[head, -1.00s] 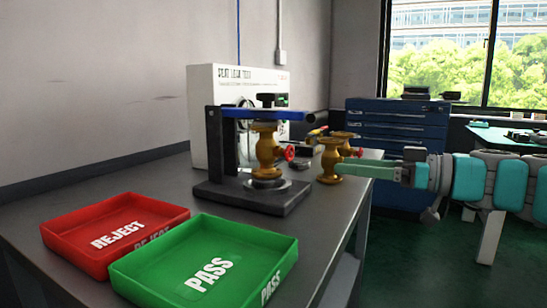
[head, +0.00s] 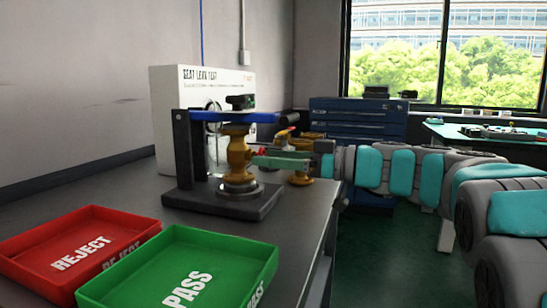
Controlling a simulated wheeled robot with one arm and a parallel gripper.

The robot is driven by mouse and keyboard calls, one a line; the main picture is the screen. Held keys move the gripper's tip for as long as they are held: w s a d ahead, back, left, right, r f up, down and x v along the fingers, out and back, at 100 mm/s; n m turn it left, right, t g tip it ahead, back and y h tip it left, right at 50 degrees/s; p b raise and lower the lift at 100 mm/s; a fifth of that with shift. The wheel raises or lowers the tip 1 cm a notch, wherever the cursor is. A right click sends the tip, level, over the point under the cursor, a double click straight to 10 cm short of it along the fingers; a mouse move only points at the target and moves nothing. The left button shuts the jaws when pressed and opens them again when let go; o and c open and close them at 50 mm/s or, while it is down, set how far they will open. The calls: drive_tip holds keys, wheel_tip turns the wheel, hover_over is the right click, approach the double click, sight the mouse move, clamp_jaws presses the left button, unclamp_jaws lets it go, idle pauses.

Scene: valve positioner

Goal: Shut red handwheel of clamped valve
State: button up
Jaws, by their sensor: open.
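The brass valve (head: 237,152) stands upright in the clamp fixture, under the blue bar (head: 240,116) and on a round seat on the dark base (head: 222,203). Its red handwheel (head: 259,150) is on the valve's right side and is mostly hidden by my gripper's fingers. My gripper (head: 257,158), with green fingers, reaches in from the right, level with the handwheel. Its jaws are open, and the fingertips are at or around the wheel. I cannot tell whether they touch it.
Other brass valves (head: 302,177) stand behind my gripper on the bench. The white seat leak test box (head: 165,110) is behind the fixture. A red REJECT tray (head: 135,240) and a green PASS tray (head: 262,272) lie in front. A blue drawer cabinet (head: 360,115) stands behind.

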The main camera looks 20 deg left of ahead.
clamp_jaws()
idle(0.6)
